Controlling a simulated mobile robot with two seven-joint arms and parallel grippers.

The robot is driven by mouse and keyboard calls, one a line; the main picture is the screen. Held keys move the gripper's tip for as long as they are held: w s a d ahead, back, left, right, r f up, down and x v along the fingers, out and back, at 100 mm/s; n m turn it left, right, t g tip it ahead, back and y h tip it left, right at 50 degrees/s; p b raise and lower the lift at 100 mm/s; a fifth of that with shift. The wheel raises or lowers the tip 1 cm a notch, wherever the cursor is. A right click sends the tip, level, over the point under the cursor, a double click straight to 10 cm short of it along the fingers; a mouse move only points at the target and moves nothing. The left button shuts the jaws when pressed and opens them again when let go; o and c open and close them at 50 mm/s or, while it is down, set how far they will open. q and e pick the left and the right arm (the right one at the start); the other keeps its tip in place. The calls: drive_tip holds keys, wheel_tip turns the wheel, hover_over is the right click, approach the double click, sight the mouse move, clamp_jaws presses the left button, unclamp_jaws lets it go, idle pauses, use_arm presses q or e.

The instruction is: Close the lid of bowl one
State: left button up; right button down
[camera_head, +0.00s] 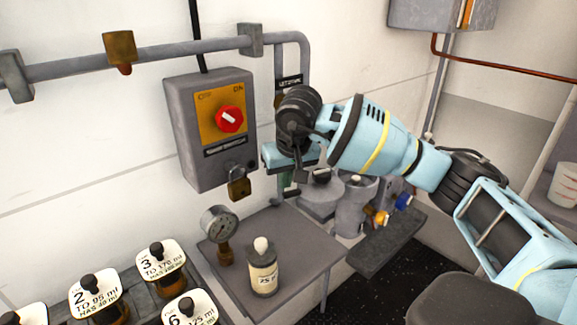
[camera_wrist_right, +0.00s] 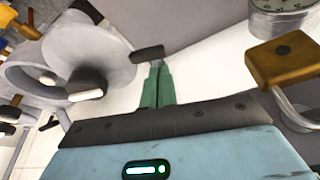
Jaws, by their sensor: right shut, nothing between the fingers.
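Grey round metal vessels stand behind the table; the left one (camera_head: 320,201) is partly hidden by my right gripper, and a second (camera_head: 351,214) stands right of it. No number is readable on either. In the right wrist view, a wide grey disc like a lid (camera_wrist_right: 105,48) overlaps a round open-looking rim (camera_wrist_right: 22,76) at left. A dark tab (camera_wrist_right: 148,53) sits at the disc's right edge, close to my right gripper's green fingertips (camera_wrist_right: 158,66); I cannot tell whether they touch. In the head view my right gripper (camera_head: 287,190) points down, shut and empty. My left gripper is out of view.
A grey switch box (camera_head: 185,130) with a red knob and a brass padlock (camera_head: 239,183) hangs close left of my gripper. A small table (camera_head: 300,235) holds a labelled bottle (camera_head: 263,270) and a gauge (camera_head: 219,223). Numbered jars (camera_head: 95,295) stand front left. Blue and yellow valves (camera_head: 403,201) are right.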

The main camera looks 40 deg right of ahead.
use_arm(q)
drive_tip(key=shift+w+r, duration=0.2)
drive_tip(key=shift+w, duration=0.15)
use_arm(e)
drive_tip(key=shift+x, duration=1)
